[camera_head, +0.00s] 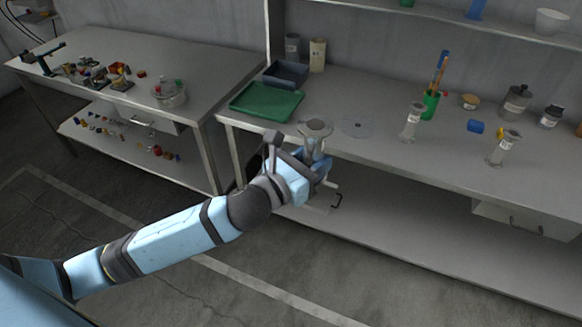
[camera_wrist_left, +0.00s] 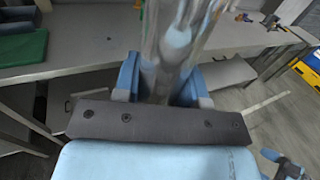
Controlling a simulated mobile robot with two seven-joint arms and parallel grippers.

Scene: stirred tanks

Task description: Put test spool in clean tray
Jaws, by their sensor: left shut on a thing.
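My left gripper (camera_head: 312,163) is shut on the test spool (camera_head: 315,128), a clear tube with a grey flange on top. It holds the spool upright in front of the bench's front edge. In the left wrist view, the spool (camera_wrist_left: 172,45) stands between the blue fingers, blurred, its lower end hidden by the gripper. A green tray (camera_head: 265,102) lies on the bench to the left of and behind the spool. A blue-grey tray (camera_head: 286,72) is behind it. I cannot tell from labels which is the clean tray. A small blue part shows at the left wrist view's lower right, possibly my right arm.
Two similar spools (camera_head: 411,122) (camera_head: 504,148) stand on the bench to the right. A flat clear disc (camera_head: 358,129) lies right of the held spool. A green pen cup (camera_head: 430,103), blue block (camera_head: 475,126) and jars stand further right. A side table (camera_head: 190,75) is left.

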